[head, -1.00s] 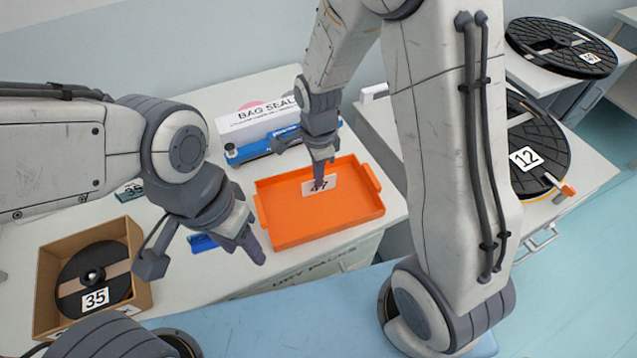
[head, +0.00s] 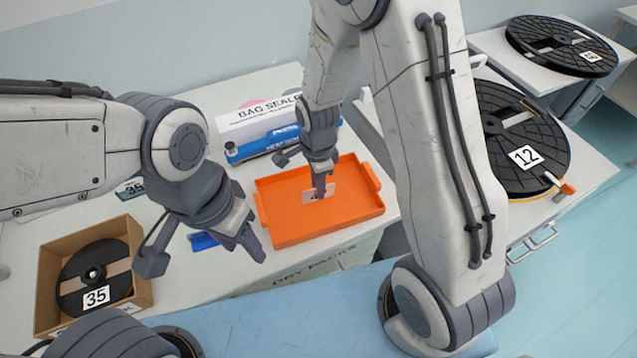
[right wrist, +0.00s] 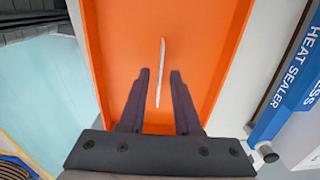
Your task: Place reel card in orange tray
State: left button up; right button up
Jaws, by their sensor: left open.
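The reel card (head: 330,193) is a small pale card with dark print, partly hidden by a finger in the head view. It is within the outline of the orange tray (head: 285,238). In the right wrist view the card (right wrist: 161,65) shows as a thin white edge over the orange floor (right wrist: 205,60). My right gripper (head: 318,190) is over the tray. Its fingers (right wrist: 160,75) are apart on either side of the card, with a gap at each side. I cannot tell whether the card touches the floor. My left gripper (head: 248,240) is open and empty, left of the tray.
A blue heat sealer (head: 250,149) and a white bag box (head: 258,122) stand behind the tray. A cardboard box (head: 140,262) holding reel 35 is at the left. A blue item (head: 203,241) lies near my left gripper. Reel 12 (head: 535,140) is at the right.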

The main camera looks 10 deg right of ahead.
jog(key=shift+r, duration=0.1)
notch_tip(320, 180, up, 12)
jog(key=s+a+r+n, duration=0.2)
jog(key=s+a+n, duration=0.1)
jog(key=s+n, duration=0.6)
jog(key=s+a+r+n+y, duration=0.1)
jog(key=s+a+r+n, duration=0.2)
jog(key=s+n, duration=0.7)
jog(key=n, duration=0.5)
jog(key=shift+s+a, duration=0.2)
jog(key=shift+a, duration=0.2)
